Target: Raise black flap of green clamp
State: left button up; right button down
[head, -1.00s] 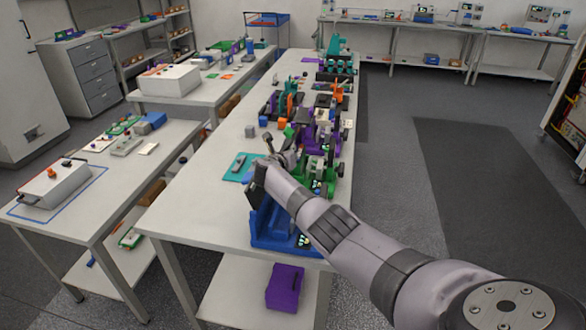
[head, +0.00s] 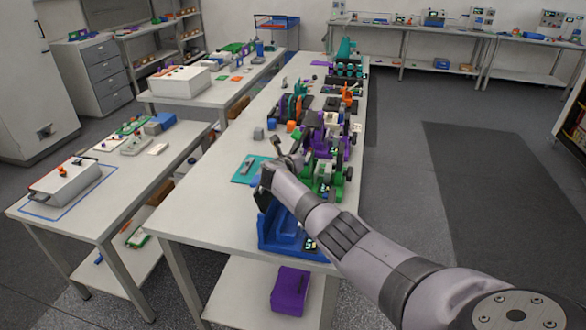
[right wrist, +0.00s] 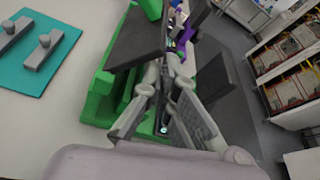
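The green clamp (head: 326,180) stands near the front of the long table, behind the blue device, partly covered by my right arm. In the right wrist view its green body (right wrist: 103,97) is at left, with a black flap-like plate (right wrist: 140,38) at its top. A second dark plate (right wrist: 217,77) stands at right; I cannot tell whether it belongs to the same clamp. My right gripper (head: 283,158) is beside the clamp's left side. In the wrist view its fingers (right wrist: 163,82) are apart with nothing held, just below the black plate; contact is unclear. My left gripper is out of view.
A blue device (head: 275,238) stands at the table's front edge under my right forearm. A teal mat (head: 242,175) with small grey parts lies left of the gripper. Purple (head: 318,142) and other devices stand behind the clamp. The table's left front is clear.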

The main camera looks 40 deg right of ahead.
jog(key=v, duration=1.1)
jog(key=shift+a, duration=0.2)
jog(key=shift+s, duration=0.15)
